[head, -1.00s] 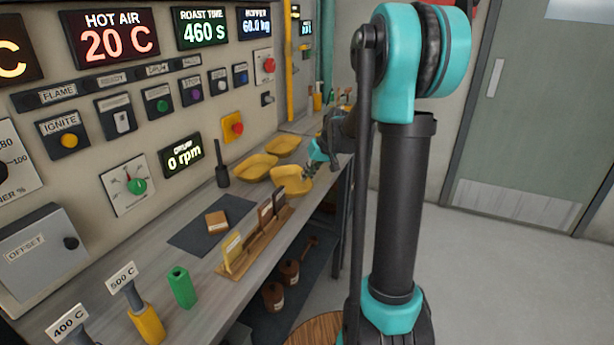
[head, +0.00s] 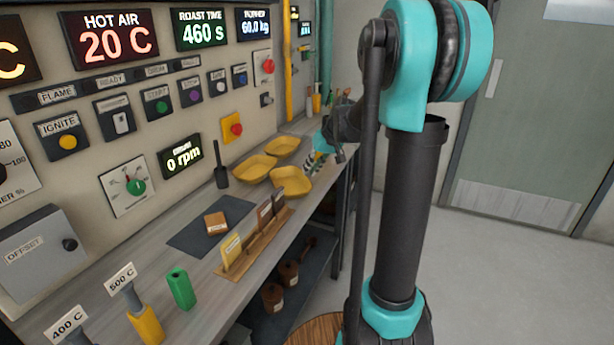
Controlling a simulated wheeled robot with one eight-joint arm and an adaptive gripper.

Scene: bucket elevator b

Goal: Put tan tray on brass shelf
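Three yellow-tan trays lie on the grey bench: a left one (head: 255,168), a back one (head: 282,147) and a near right one (head: 291,181). I cannot tell which of them is the tan tray. My gripper (head: 311,166) is just behind and right of the near right tray, close to its rim. It is small and partly hidden by my wrist, so I cannot tell whether its fingers are open or touch the tray. I cannot make out a brass shelf.
A dark mat (head: 190,236) with a small brown block (head: 215,222) and a wooden rack (head: 237,265) of upright cards lie nearer. A black scoop (head: 222,178) stands by the wall. Brown jars (head: 272,296) sit on a dark lower shelf. The floor at right is clear.

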